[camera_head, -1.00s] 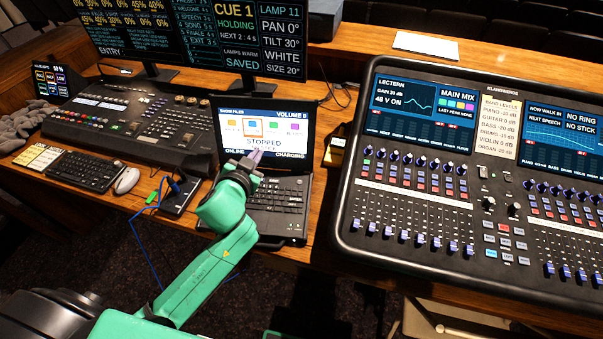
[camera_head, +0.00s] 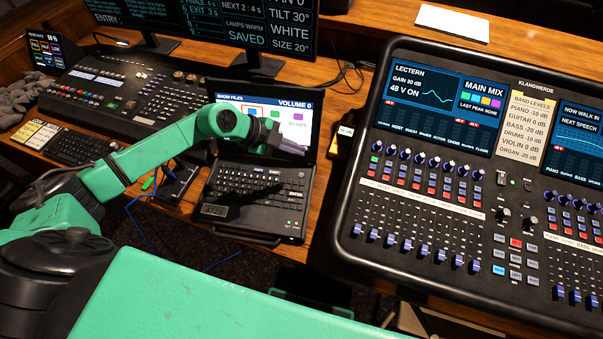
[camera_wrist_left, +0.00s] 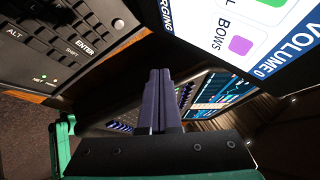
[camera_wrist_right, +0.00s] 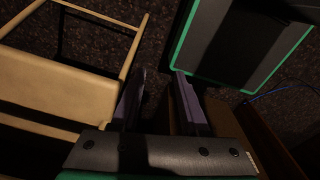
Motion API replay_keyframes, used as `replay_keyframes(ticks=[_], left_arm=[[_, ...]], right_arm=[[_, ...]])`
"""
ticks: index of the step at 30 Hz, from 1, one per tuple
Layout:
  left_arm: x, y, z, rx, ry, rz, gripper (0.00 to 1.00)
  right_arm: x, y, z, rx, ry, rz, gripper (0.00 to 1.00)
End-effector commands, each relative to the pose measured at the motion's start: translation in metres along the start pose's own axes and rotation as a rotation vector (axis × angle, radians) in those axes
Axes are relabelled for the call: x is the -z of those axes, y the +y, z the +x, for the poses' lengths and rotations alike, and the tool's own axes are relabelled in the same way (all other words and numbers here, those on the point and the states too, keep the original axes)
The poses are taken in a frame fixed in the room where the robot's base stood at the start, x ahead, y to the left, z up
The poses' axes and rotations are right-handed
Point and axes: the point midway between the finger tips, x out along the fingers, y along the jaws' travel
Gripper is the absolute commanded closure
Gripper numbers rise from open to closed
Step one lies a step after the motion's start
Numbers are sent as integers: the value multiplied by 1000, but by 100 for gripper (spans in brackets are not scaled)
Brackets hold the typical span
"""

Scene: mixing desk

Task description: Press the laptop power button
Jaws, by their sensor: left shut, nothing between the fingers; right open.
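The black laptop (camera_head: 250,205) sits open on the desk, its lit screen (camera_head: 238,103) partly hidden behind my left gripper. My left gripper (camera_head: 302,149) is shut and empty, in front of the screen's lower right and over the far right of the keyboard. In the left wrist view the shut fingers (camera_wrist_left: 160,78) point past the laptop's right side, with its keys (camera_wrist_left: 65,40) at the left and its screen (camera_wrist_left: 245,30) at the upper right. I cannot make out the power button. My right gripper (camera_wrist_right: 157,82) is open and empty in the right wrist view, above the dark floor.
A large mixing console (camera_head: 345,225) stands right of the laptop, with a narrow wooden strip between. A small black box with cables (camera_head: 178,180) lies left of the laptop. A pale chair (camera_wrist_right: 60,80) is below.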

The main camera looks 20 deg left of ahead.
Motion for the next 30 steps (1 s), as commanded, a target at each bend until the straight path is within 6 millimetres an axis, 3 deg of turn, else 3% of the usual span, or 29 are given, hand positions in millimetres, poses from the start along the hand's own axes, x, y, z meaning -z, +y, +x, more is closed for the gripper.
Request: replay_keyframes(ticks=[8,17,30], left_arm=[[-14,15,21,1,2,1,100],[-34,35,49,2,2,1,100],[-43,44,61,2,3,0,100]], right_arm=[[21,3,32,-5,37,0,55],[13,2,78,-4,30,0,55],[11,2,83,-3,26,-1,55]])
